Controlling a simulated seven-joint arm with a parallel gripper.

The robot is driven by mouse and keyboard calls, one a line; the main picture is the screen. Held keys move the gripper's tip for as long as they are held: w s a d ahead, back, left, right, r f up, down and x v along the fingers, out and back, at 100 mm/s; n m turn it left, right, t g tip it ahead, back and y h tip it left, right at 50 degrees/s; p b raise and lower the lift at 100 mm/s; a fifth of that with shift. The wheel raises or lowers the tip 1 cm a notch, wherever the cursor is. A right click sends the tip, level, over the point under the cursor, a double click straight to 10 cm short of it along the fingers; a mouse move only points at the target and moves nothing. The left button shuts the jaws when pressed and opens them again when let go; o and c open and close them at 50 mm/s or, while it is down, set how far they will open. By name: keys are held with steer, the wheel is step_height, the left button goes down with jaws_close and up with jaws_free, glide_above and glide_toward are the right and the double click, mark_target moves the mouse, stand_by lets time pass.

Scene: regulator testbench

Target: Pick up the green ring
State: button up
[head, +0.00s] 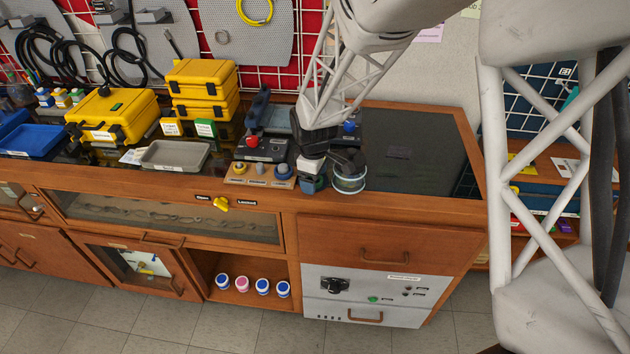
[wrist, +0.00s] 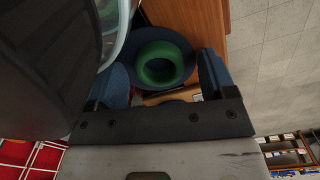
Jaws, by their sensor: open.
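The green ring (wrist: 160,62) shows in the wrist view, lying on or just above a dark blue round base (wrist: 178,42). It is between the two blue fingers of my gripper (wrist: 164,68), with a gap on each side. The fingers are open and hold nothing. I cannot tell how far the fingertips are above the ring. In the head view my gripper (head: 313,182) is low over the front edge of the counter, and the green ring cannot be made out there.
A wooden board (head: 258,177) with several round knobs lies left of my gripper. Behind it stands a dark box with a red knob (head: 252,141). A grey tray (head: 175,155) is farther left. The dark counter surface (head: 420,150) to the right is clear.

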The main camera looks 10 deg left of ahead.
stand_by(0.4)
steer(key=c, duration=1)
steer(key=shift+r, duration=0.2)
steer(key=shift+r, duration=0.55)
step_height(320, 180, up, 2)
steer(key=shift+r, duration=0.1)
steer(key=s+d, duration=0.2)
steer(key=s, duration=0.3)
steer(key=s+d+r, duration=0.1)
steer(key=s+d, duration=0.1)
steer(key=s, duration=0.2)
steer(key=s+d, duration=0.2)
steer(key=s, duration=0.3)
steer(key=shift+s+d+r, duration=0.15)
steer(key=shift+s+r, duration=0.05)
steer(key=shift+s, duration=0.15)
